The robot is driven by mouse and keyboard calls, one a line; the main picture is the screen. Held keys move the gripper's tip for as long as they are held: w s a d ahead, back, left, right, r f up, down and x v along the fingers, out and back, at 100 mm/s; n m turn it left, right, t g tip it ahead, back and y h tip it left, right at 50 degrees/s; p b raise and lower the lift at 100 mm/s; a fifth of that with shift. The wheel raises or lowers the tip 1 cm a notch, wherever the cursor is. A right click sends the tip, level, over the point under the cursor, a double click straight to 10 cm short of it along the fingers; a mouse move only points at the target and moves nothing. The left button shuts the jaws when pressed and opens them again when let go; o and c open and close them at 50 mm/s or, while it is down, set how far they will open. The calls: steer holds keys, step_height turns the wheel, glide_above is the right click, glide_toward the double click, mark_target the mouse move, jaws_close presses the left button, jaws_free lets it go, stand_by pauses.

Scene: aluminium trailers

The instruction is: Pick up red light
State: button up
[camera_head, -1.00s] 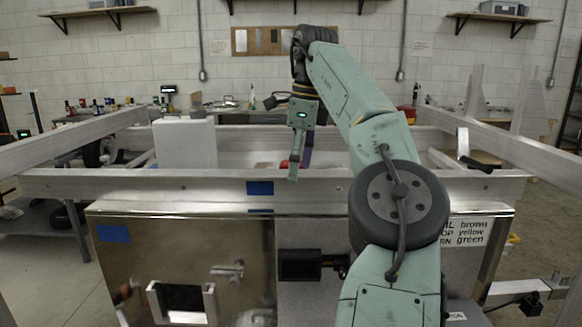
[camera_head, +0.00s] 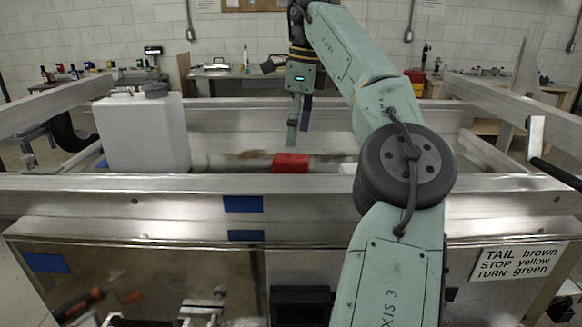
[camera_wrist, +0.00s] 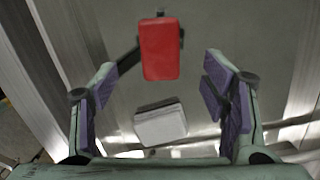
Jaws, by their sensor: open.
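The red light (camera_head: 290,163) is a red block inside the aluminium trailer frame, just behind the front rail in the head view. In the wrist view the red light (camera_wrist: 160,49) lies ahead of my fingers, slightly left of the middle of the gap, with dark parts at its sides. My gripper (camera_head: 298,136) is open and empty, pointing down above and behind the red light in the head view. In the wrist view my gripper (camera_wrist: 165,95) has its purple-padded fingers spread apart. The lower part of the light is hidden by the front rail in the head view.
A white block (camera_wrist: 160,122) lies between my fingers and the red light in the wrist view. A white jug (camera_head: 143,135) stands left inside the frame. The front rail (camera_head: 400,186) crosses before the light. A lettered sign (camera_head: 518,262) is at lower right.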

mark_target(292, 157)
steer(key=shift+s+f, duration=0.1)
steer(key=shift+f, duration=0.45)
steer(key=shift+a+f, duration=0.15)
steer(key=shift+f, duration=1.15)
steer(key=shift+a+f, duration=0.2)
steer(key=shift+f, duration=1.15)
steer(key=shift+a+f, duration=0.15)
steer(key=shift+f, duration=1.15)
steer(key=shift+c, duration=0.3)
steer(key=c, duration=1.3)
